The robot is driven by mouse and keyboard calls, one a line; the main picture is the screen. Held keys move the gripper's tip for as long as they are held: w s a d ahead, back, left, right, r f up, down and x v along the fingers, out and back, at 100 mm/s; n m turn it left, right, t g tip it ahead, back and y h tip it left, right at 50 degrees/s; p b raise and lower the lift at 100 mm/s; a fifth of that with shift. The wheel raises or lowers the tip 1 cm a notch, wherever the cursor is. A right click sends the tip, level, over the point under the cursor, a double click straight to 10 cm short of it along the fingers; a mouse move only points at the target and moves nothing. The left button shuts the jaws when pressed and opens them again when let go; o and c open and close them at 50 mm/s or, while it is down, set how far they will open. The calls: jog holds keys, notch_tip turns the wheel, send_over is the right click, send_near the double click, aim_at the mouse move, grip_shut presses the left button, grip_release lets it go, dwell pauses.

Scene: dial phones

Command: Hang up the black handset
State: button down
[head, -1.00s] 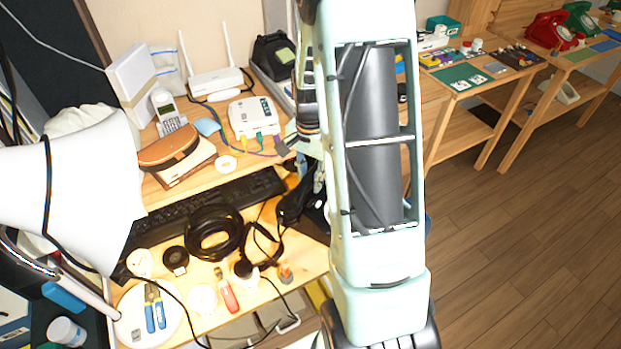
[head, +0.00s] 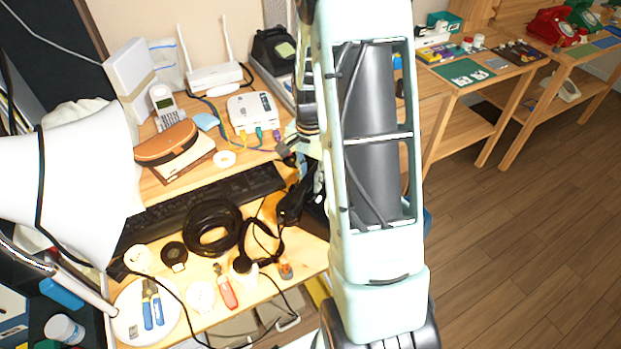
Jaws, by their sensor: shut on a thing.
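The black handset (head: 292,204) shows as a dark, slanted shape just left of my arm, above the right end of the keyboard. My gripper (head: 288,150) is small and partly hidden behind my arm. It appears shut on the upper part of the handset, but the contact is hard to make out. A dark phone base (head: 317,217) shows in part beside the handset, mostly covered by my arm. Whether the handset touches the base cannot be told.
A keyboard (head: 200,207), a black ring-shaped coil (head: 212,228) and small tools crowd the desk. A white box with cables (head: 252,112), a router (head: 214,78) and another black phone (head: 272,48) stand behind. A white lamp (head: 70,195) fills the left. The floor at right is clear.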

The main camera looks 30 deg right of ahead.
jog(key=c, duration=1.6)
grip_release()
notch_tip(320, 180, up, 12)
